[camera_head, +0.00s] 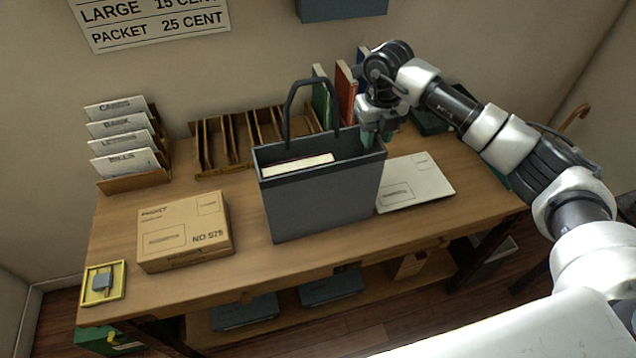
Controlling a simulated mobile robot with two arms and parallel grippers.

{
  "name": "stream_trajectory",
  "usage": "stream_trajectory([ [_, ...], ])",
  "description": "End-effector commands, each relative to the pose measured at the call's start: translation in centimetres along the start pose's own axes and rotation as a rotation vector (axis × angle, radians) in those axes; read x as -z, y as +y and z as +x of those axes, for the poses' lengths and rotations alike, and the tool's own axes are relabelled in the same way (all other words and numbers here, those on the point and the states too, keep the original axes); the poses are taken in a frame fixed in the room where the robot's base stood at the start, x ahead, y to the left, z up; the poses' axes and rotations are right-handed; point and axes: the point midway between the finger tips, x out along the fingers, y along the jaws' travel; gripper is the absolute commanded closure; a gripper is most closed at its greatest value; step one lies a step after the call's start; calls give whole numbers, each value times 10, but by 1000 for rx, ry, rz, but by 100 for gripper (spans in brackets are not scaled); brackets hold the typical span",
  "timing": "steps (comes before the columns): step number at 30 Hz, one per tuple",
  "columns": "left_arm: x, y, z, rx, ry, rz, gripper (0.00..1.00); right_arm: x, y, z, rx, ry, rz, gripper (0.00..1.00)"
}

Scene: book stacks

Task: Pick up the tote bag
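The dark grey tote bag (320,203) stands upright on the wooden table near its front edge. Its loop handle stands up above the opening, and a pale, book-like item (298,165) shows inside. My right gripper (377,138) points down at the bag's right end, by the top rim. Its fingertips look apart, one close to the rim; whether they touch it is unclear. The handle is to the left of the gripper and not between its fingers. My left gripper is not in view.
A cardboard parcel (184,232) lies left of the bag, and a flat white packet (415,182) lies to its right. Behind stand a wooden slotted rack (212,147), upright books (345,92) and a card holder (135,182). A small yellow tray (119,284) sits at the front left corner.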

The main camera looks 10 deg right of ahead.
Motion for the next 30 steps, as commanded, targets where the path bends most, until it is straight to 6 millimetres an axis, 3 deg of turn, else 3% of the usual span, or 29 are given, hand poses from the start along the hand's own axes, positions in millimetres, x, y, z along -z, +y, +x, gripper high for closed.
stream_trajectory([
  [1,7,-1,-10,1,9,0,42,2,1,5,0,7,0,65],
  [6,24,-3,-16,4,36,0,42,2,2,29,0,4,0,65],
  [15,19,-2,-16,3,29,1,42,1,2,36,-1,0,0,65],
  [22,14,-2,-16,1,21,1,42,1,2,36,-1,0,0,99],
  [30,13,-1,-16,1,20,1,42,1,2,36,-1,0,0,100],
])
